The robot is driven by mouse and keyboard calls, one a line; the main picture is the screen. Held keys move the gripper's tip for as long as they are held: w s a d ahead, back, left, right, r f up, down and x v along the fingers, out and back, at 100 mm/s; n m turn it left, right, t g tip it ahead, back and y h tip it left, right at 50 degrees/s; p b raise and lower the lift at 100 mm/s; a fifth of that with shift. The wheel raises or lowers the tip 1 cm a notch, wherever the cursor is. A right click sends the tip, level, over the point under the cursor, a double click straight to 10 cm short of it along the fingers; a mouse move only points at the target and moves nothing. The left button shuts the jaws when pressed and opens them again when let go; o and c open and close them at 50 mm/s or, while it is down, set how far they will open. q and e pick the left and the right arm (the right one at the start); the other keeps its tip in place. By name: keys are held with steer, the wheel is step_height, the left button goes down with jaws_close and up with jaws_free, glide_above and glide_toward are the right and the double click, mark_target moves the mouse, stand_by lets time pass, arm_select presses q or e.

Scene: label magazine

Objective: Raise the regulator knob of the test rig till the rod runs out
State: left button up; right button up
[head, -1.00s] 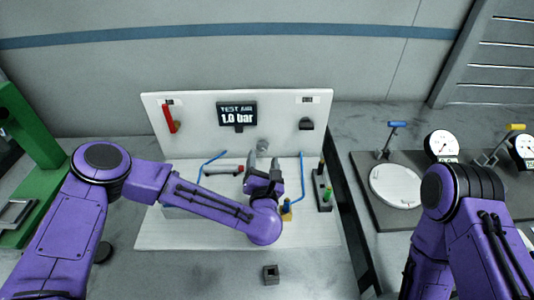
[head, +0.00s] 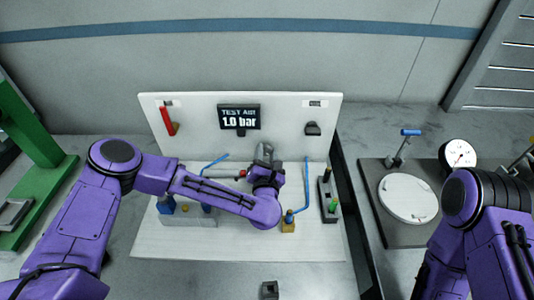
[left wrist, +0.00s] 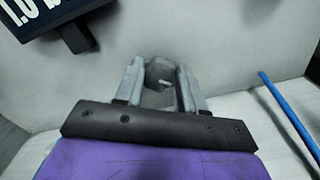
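The test rig has a white upright panel (head: 205,130) and a white base (head: 190,243). Its display (head: 239,117) reads 1.0 bar. The grey regulator knob (left wrist: 160,79) sits on the panel, right of and below the display. My left gripper (head: 264,155) is at the panel, and its two fingers lie on either side of the knob in the left wrist view (left wrist: 162,88). Whether they press on it cannot be made out. In the head view the fingers and wrist largely hide the knob and the rod area behind. My right arm shows at the right, its gripper out of view.
A red lever (head: 167,121) is on the panel's left and a dark fitting (head: 312,128) on its right. A blue hose (head: 303,187) runs by a brass fitting (head: 288,224). A plate with a white disc (head: 408,198) and a gauge (head: 458,154) stands right.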

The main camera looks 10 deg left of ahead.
arm_select(q)
steer(key=shift+m+b, duration=0.35)
steer(key=shift+m, duration=1.35)
steer(key=o, duration=1.1)
steer(key=shift+c, duration=0.2)
steer(key=s+b, duration=0.1)
steer(key=s, duration=0.1)
steer(key=s+d+b, duration=0.1)
steer(key=s, duration=0.1)
steer(key=s+b, duration=0.1)
steer(key=s, duration=0.2)
steer(key=shift+d, duration=0.35)
steer(key=shift+s, duration=0.15)
